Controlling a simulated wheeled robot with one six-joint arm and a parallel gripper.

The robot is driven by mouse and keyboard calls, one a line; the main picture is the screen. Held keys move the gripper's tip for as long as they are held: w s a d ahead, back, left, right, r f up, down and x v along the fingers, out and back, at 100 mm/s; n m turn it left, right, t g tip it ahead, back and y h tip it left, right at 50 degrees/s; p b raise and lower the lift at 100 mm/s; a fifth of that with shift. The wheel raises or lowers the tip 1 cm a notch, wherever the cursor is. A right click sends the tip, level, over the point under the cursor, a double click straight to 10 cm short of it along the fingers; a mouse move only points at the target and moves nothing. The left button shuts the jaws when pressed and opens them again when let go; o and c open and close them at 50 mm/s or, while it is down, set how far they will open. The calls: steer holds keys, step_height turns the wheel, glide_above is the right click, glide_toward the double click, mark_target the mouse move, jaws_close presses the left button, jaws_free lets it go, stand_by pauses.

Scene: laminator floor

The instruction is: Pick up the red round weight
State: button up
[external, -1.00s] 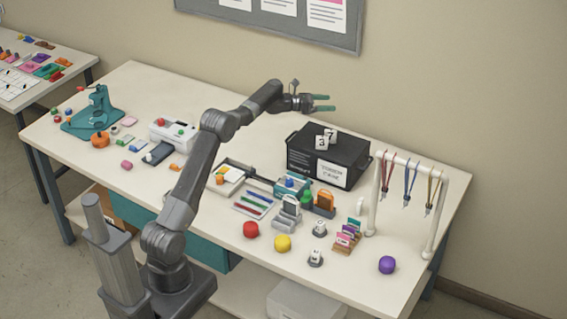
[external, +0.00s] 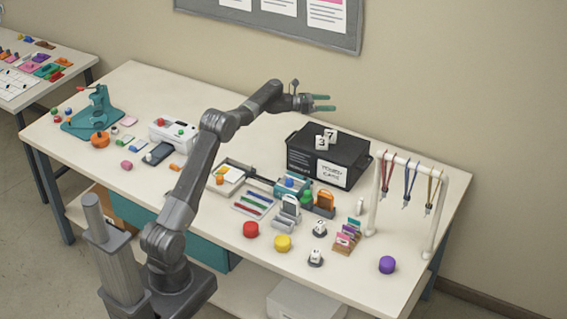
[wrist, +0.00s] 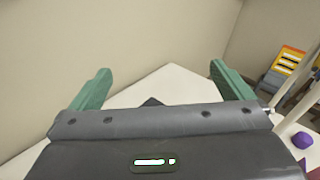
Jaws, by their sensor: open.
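The red round weight (external: 251,229) sits on the table near its front edge, left of a yellow round weight (external: 283,243). A purple round weight (external: 387,264) is farther right and also shows in the wrist view (wrist: 302,140). My gripper (external: 325,103) is open and empty, raised over the back of the table, well above and behind the red weight. In the wrist view its two green fingers (wrist: 162,92) are apart with nothing between them. The red weight does not show in the wrist view.
A black case (external: 328,159) with numbered cubes on top stands below my gripper. A white rack (external: 410,165) with hanging lanyards is at the right. Small white-topped pieces (external: 319,229) and a card holder (external: 347,238) stand right of the weights. Pens lie in a tray (external: 253,203) behind the red weight.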

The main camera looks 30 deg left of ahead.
steer(key=c, duration=0.5)
steer(key=shift+o, duration=0.2)
